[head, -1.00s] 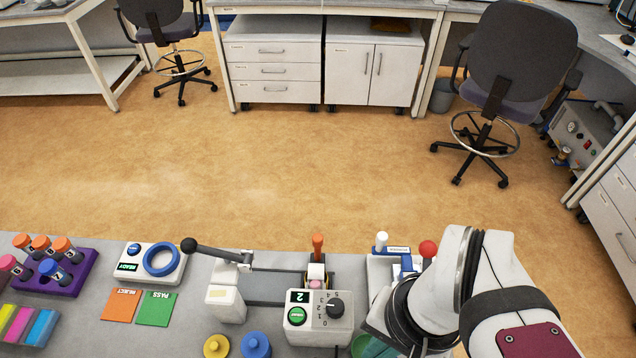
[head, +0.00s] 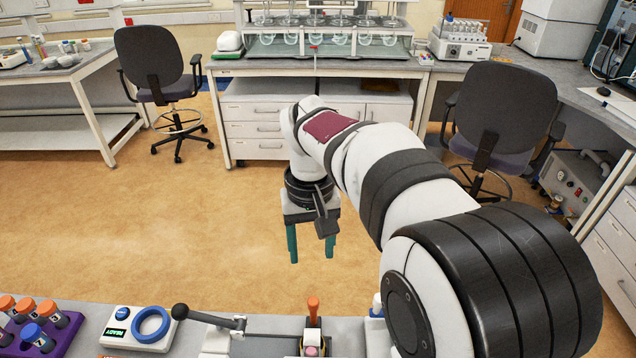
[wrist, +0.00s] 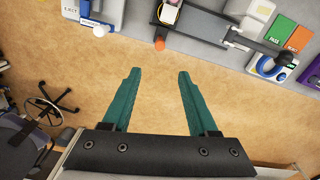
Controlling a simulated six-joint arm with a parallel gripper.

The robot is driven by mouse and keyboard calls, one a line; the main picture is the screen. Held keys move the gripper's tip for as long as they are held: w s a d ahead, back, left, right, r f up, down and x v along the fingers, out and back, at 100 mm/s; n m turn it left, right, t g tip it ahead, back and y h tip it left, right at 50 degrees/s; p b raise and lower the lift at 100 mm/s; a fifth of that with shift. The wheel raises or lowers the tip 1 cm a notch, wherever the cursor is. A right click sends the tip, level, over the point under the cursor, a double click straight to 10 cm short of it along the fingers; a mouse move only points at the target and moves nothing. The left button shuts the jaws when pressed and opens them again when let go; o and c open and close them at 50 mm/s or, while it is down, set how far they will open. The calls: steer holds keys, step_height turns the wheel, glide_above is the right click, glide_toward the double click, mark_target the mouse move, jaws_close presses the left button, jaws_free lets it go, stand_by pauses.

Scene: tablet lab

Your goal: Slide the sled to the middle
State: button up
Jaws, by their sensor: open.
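The sled (head: 312,337) is a small block with an upright orange handle (head: 313,307) and a pink item on top. It sits at the right end of a dark rail (wrist: 203,24) in the head view. The wrist view shows the sled (wrist: 170,14) at the top, with its orange handle (wrist: 160,44) pointing toward my gripper. My gripper (head: 311,250) is open and empty, beyond the bench's far edge with its green fingers pointing down. In the wrist view my gripper (wrist: 159,75) has its fingertips apart, with the handle beyond the gap and touching neither finger.
A black-knobbed lever (head: 205,318) stands at the rail's left end. Left of it are a READY device (head: 137,328) with a blue ring and a purple rack (head: 50,338) of capped vials. A white-knobbed device (wrist: 93,12) stands on the sled's other side. Open floor lies behind the bench.

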mark_target(313, 300)
step_height(313, 300, down, 15)
steer(key=shift+f, duration=0.1)
jaws_close()
stand_by(0.4)
stand_by(1.0)
